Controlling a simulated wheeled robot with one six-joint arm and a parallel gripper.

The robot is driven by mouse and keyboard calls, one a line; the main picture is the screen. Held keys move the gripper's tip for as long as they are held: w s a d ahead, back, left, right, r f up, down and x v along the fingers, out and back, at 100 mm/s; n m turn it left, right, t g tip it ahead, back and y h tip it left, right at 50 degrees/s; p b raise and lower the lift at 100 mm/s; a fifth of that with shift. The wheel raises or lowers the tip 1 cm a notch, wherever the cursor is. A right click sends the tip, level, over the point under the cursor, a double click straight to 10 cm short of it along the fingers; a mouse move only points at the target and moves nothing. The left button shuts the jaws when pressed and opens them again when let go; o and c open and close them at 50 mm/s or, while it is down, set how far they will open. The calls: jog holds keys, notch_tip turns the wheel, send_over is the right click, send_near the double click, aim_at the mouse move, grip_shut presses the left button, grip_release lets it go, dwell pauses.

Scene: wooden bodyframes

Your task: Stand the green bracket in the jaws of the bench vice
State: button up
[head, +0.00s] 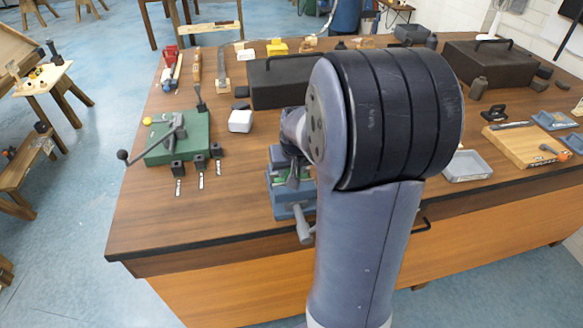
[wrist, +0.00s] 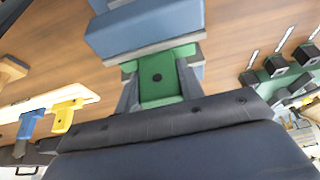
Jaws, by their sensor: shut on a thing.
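The blue bench vice (head: 283,200) stands near the front edge of the workbench, with its grey handle at the front. My arm partly hides it in the head view. In the wrist view, its blue body and grey jaw plates (wrist: 145,28) fill the top. My gripper (wrist: 158,80) is shut on the green bracket (wrist: 158,92), with a grey finger on each side of it. The bracket has a dark hole in its face, and its far end is right at the vice jaws. I cannot tell if it is seated between them.
A green lever tool (head: 180,140) and several small black blocks lie left of the vice. A white block (head: 240,121) and a dark toolbox (head: 283,82) are behind it. A grey tray (head: 467,166) lies right of my arm. The bench's front left is clear.

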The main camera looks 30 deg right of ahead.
jog(key=shift+s+f+b, duration=0.15)
jog(key=shift+f+b, duration=0.4)
jog(key=shift+b, duration=0.05)
jog(key=o, duration=1.1)
jog(key=shift+s+a+f, duration=0.1)
jog(key=shift+s, duration=0.05)
jog(key=shift+o, duration=0.7)
jog(key=shift+r+p, duration=0.5)
jog(key=shift+r, duration=0.3)
jog(key=v, duration=1.1)
jog(key=shift+r, duration=0.3)
